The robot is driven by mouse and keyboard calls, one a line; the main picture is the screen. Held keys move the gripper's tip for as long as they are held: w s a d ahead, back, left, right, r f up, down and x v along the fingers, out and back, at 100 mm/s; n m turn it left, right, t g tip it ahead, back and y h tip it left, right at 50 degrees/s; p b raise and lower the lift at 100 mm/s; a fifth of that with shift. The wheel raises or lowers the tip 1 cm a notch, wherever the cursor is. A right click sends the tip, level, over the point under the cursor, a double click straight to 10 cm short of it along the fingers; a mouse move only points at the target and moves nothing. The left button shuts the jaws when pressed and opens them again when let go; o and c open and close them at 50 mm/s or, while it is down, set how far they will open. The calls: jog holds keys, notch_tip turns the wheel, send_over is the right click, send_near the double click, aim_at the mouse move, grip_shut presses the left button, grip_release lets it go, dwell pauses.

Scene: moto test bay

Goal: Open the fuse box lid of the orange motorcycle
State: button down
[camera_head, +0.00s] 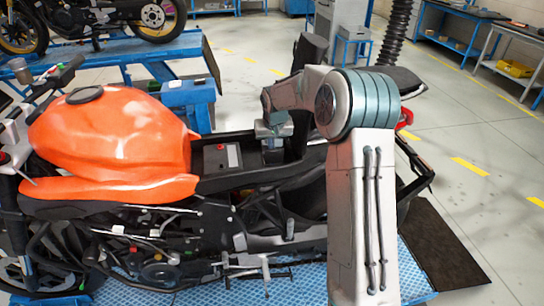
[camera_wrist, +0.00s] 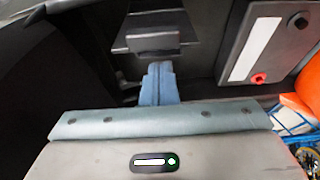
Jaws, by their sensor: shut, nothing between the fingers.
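The orange motorcycle (camera_head: 115,135) stands with its seat area open, showing a black tray (camera_head: 240,182) behind the orange tank. My gripper (camera_head: 272,157) reaches down into this tray, to the right of the battery. In the wrist view its blue fingers (camera_wrist: 159,68) are together, with nothing between them. A dark grey box-like part with a flat top (camera_wrist: 165,22) and a small front tab (camera_wrist: 152,41), apparently the fuse box lid, lies just beyond the fingertips. I cannot tell whether the fingers touch the tab or whether the lid is raised. My arm and gripper hide this part in the head view.
The battery (camera_head: 222,158) with a red terminal sits beside my gripper; it also shows in the wrist view (camera_wrist: 265,45). Tray walls are close around the fingers. A blue lift platform (camera_head: 300,285) is below. Open floor (camera_head: 470,130) lies to the right.

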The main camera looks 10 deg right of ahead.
jog(key=w+r+p, duration=0.3)
jog(key=r+p, duration=0.1)
jog(key=r, duration=0.1)
jog(key=shift+r, duration=0.15)
jog(key=shift+w, duration=0.1)
dwell(0.3)
jog(key=s+r+b, duration=0.1)
jog(key=s+r, duration=0.4)
jog(key=s, duration=0.6)
jog(key=s+r+b, duration=0.1)
jog(key=s+r, duration=0.4)
jog(key=s, duration=0.6)
jog(key=s+f, duration=0.1)
jog(key=s, duration=0.9)
jog(key=s+f+b, duration=0.1)
jog(key=s+f, duration=0.1)
jog(key=s, duration=0.9)
jog(key=shift+s+f, duration=0.15)
jog(key=shift+f, duration=0.1)
